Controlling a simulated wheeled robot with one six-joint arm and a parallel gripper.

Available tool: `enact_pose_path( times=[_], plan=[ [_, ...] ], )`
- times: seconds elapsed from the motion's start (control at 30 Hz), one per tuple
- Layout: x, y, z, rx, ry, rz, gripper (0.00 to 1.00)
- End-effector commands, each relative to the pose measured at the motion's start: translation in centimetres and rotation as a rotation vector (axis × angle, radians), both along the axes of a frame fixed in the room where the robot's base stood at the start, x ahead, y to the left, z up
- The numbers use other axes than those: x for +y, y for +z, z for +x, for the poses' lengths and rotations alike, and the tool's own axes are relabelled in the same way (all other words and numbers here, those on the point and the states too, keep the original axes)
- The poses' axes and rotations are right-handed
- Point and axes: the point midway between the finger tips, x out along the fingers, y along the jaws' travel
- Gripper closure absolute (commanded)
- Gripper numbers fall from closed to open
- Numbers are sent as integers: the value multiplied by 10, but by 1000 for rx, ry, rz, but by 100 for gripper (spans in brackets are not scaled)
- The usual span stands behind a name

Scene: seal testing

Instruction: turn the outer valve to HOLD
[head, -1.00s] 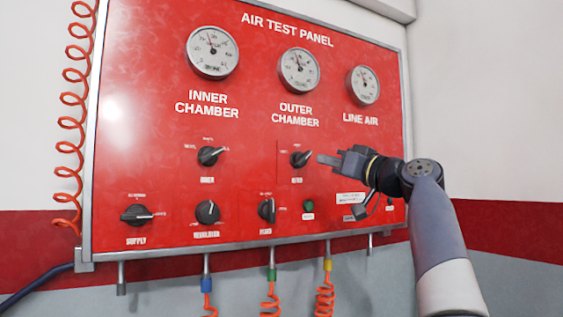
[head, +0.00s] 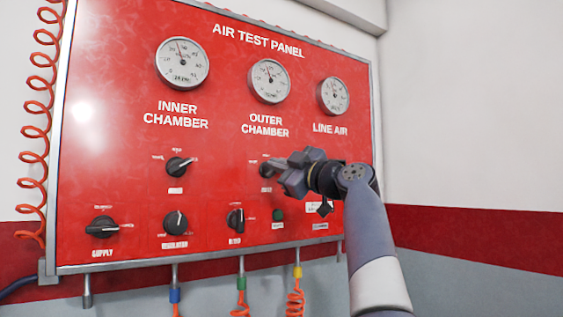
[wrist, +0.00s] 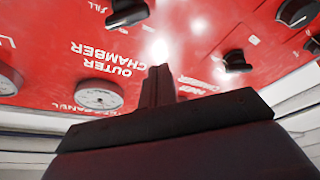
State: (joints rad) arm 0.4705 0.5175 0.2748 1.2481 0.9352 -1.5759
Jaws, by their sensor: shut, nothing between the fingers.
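The outer valve (head: 266,169) is a black knob on the red panel, below the OUTER CHAMBER label. Its right part is hidden behind my gripper, so I cannot read its pointer direction. Its small position labels are too blurred to read in the head view. My gripper (head: 278,166) is shut and empty, with its fingertips overlapping the valve's right side in the picture. I cannot tell whether it touches the knob. In the upside-down wrist view, the shut fingers (wrist: 158,72) point at the panel. The black knob near the OUTER CHAMBER text there (wrist: 127,12) appears to be the outer valve.
The inner valve (head: 179,167) is to the left. The supply (head: 102,227), regulator (head: 175,223) and lower middle (head: 236,220) knobs sit below. Gauges line the top. Coiled orange hoses hang left and below.

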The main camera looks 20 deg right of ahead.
Motion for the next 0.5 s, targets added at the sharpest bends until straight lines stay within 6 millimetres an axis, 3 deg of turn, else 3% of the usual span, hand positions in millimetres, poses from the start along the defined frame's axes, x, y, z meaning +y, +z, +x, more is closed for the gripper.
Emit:
enact_pose_path(
  times=[0.03, 0.4, 0.5],
  plan=[
    [5, 8, 9, 2, 5, 1, 100],
    [29, 22, 60, 2, 3, 2, 100],
    [17, 5, 62, 3, -1, 2, 100]
  ],
)
